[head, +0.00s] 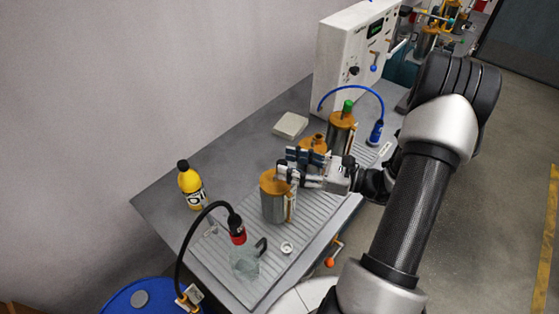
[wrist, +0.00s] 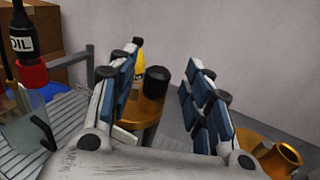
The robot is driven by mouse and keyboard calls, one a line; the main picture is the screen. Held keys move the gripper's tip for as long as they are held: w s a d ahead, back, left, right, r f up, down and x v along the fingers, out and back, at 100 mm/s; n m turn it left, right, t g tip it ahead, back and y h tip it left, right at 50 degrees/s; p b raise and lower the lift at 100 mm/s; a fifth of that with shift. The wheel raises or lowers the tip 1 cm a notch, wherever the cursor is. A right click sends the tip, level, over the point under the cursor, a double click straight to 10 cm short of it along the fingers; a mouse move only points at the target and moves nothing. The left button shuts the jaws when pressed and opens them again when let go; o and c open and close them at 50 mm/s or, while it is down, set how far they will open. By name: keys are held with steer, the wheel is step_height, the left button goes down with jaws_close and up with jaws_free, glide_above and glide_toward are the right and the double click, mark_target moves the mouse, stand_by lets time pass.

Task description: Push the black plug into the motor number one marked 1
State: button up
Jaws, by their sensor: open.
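In the wrist view, the black plug (wrist: 156,82) stands upright at the top of an orange motor (wrist: 144,128). It shows between the two fingers of my gripper (wrist: 162,62), which are apart and hold nothing that I can see. I cannot tell whether they touch the plug or how deep it sits. In the head view, my gripper (head: 290,165) is at the top of the front motor (head: 275,205), and its fingers hide the plug. Another motor (head: 313,143) behind it has an open top port (wrist: 278,158) in the wrist view. No number 1 is readable.
A motor with a green plug (head: 348,107) stands farther back. A black hose with a red end (head: 238,232) reaches a glass jug (head: 244,262) in front. A yellow bottle (head: 192,188) stands left, a white control box (head: 348,62) behind.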

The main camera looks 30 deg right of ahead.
steer(key=v, duration=0.8)
steer(key=shift+w, duration=0.1)
stand_by(0.7)
